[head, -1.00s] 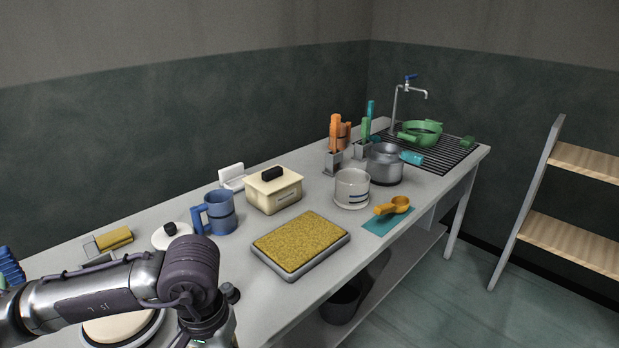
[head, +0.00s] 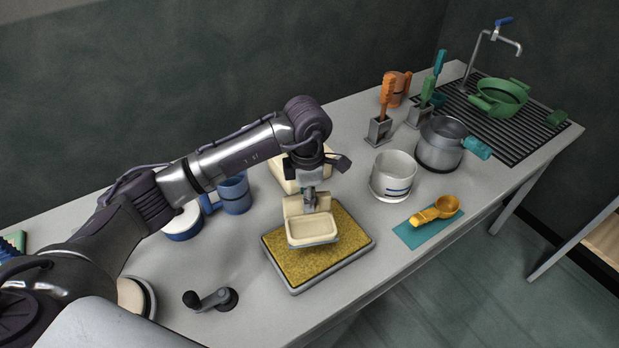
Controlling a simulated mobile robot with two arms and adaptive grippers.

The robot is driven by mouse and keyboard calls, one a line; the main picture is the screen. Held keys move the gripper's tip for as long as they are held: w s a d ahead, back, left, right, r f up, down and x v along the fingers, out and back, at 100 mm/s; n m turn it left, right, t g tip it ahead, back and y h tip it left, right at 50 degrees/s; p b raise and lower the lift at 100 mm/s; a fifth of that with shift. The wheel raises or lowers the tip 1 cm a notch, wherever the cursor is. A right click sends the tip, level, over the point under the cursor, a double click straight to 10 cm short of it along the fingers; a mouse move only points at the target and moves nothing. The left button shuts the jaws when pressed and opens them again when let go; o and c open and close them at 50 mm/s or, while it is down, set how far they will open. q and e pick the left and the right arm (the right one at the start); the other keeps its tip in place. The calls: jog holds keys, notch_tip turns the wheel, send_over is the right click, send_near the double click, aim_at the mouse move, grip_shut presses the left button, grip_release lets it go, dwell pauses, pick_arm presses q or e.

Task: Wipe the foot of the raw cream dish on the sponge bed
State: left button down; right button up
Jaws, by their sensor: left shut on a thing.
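The raw cream dish (head: 312,231), a small rectangular dish with a raised back wall, hangs from my left gripper (head: 310,207). The gripper is shut on its back wall from above. The dish is over the sponge bed (head: 343,257), a yellow-brown sponge in a grey tray. A bluish-grey edge shows along the dish's underside. I cannot tell whether its foot touches the sponge, as the dish hides that spot. My right gripper is not in view.
A cream box (head: 283,178) stands behind my left wrist, partly hidden. A blue mug (head: 235,194) is left of it. A white pot (head: 393,176) and an orange scoop (head: 436,210) on a teal mat are to the right. A dark crank handle (head: 212,299) is at front left.

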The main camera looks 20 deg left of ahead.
pick_arm(q)
jog(key=n, duration=0.1)
jog(key=w+n, duration=0.1)
jog(key=n, duration=0.1)
jog(key=shift+r+p, duration=0.1)
jog(key=shift+p, duration=0.3)
jog(key=shift+w+f+n, duration=0.2)
jog(key=shift+w+n, duration=0.05)
jog(key=shift+n, duration=0.35)
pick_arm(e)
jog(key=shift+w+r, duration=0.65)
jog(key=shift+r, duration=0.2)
pick_arm(q)
jog(key=shift+f+b, duration=2.5)
jog(key=shift+f, duration=0.4)
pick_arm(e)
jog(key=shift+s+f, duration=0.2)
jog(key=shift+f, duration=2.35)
pick_arm(q)
jog(key=shift+b, duration=0.3)
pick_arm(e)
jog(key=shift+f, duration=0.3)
